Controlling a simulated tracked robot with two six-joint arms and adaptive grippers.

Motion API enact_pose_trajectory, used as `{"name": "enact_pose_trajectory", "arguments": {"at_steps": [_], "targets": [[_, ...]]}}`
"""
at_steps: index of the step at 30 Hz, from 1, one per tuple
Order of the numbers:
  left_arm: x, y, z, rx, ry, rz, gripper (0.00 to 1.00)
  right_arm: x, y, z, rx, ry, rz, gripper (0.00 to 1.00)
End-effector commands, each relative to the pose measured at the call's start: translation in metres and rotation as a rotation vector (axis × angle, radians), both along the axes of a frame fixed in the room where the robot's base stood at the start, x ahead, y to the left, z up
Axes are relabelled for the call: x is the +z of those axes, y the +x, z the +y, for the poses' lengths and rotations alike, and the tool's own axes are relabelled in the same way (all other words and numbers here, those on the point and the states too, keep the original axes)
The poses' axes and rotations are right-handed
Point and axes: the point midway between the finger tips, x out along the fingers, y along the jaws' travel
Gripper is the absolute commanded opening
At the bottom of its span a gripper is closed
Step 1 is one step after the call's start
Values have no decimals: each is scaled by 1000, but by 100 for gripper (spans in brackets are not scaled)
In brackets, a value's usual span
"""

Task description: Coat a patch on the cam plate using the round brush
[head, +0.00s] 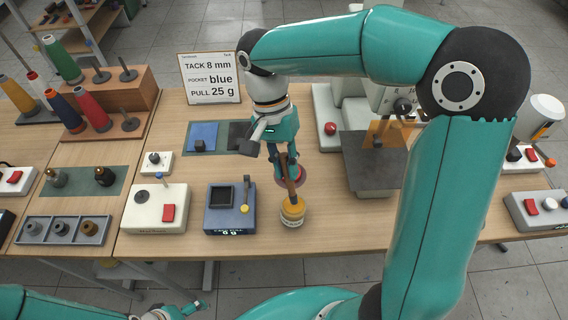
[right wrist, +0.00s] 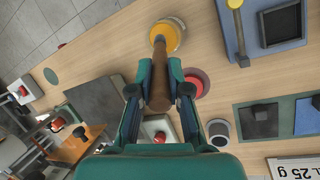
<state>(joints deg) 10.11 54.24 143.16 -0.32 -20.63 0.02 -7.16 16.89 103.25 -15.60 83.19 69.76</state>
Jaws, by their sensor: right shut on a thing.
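My right gripper (head: 283,168) is shut on the brown handle of the round brush (head: 290,184). The handle also shows between the fingers in the right wrist view (right wrist: 160,88). The brush points down toward a jar with an amber-yellow top (head: 292,214), also in the right wrist view (right wrist: 175,36). The brush's lower end overlaps the jar's top; I cannot tell how deep it sits, and the bristles are hidden. I cannot tell for sure which thing is the cam plate. My left gripper (head: 172,313) is at the bottom edge, partly cut off.
A red knob on a round base (right wrist: 193,84) stands close beside the gripper. A small blue scale (head: 229,215) is left of the jar. A machine with a dark flat bed (head: 372,175) is to the right. A sign (head: 210,78) stands behind. The table's front edge is near the jar.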

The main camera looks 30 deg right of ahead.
Motion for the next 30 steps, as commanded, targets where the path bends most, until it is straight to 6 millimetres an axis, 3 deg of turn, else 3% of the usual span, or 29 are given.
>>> {"name": "enact_pose_trajectory", "arguments": {"at_steps": [30], "targets": [[-6,0,0,0,0,0,83,-9,-1,-1,-3,0,0,0]]}}
